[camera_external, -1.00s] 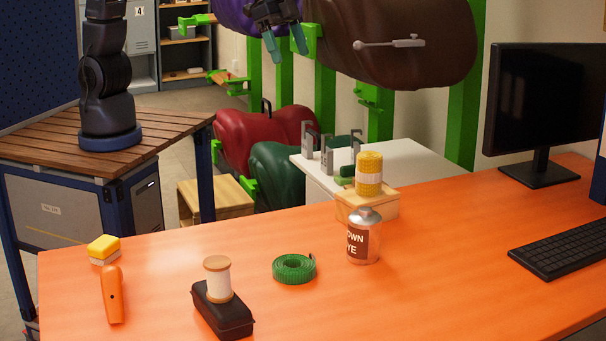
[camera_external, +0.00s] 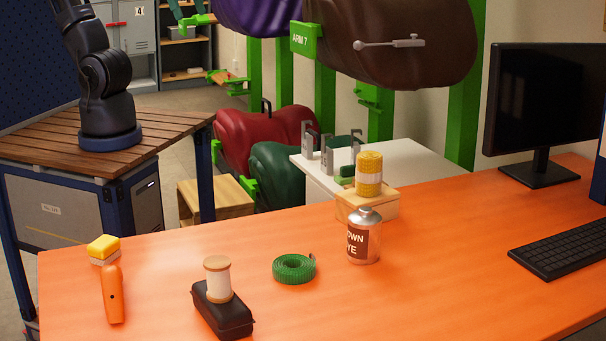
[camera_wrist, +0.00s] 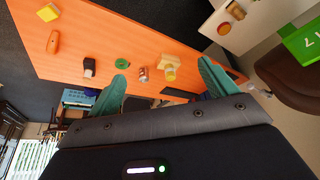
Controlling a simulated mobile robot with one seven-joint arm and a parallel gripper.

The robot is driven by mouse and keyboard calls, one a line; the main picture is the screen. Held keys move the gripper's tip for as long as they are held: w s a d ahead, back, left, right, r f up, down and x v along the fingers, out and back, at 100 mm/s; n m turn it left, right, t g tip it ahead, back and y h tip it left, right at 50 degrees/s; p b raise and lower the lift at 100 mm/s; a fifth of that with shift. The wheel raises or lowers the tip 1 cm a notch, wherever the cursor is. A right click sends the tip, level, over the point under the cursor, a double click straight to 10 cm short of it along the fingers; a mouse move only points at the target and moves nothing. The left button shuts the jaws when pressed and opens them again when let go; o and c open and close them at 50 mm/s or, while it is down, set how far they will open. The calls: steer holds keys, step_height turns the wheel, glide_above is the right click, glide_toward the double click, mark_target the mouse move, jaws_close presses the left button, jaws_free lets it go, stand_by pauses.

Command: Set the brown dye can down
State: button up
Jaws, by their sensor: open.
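The brown dye can (camera_external: 363,240), a clear or silvery can with a brown label and a grey top, stands upright on the orange table (camera_external: 440,270), right of the green tape roll. It also shows small in the wrist view (camera_wrist: 143,75). My gripper (camera_wrist: 162,84) is open and empty, its two teal fingers wide apart, high above and well away from the can.
Behind the can stands a yellow thread cone (camera_external: 369,175) on a wooden block (camera_external: 367,205). The green tape roll (camera_external: 294,268), a white spool (camera_external: 218,282) on a black case (camera_external: 226,314), an orange tool (camera_external: 112,295) and a yellow sponge (camera_external: 103,249) lie leftward. Saddles hang behind.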

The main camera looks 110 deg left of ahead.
steer(key=s+a+f, duration=0.1)
steer(key=s, duration=0.6)
steer(key=shift+f, duration=0.3)
stand_by(0.8)
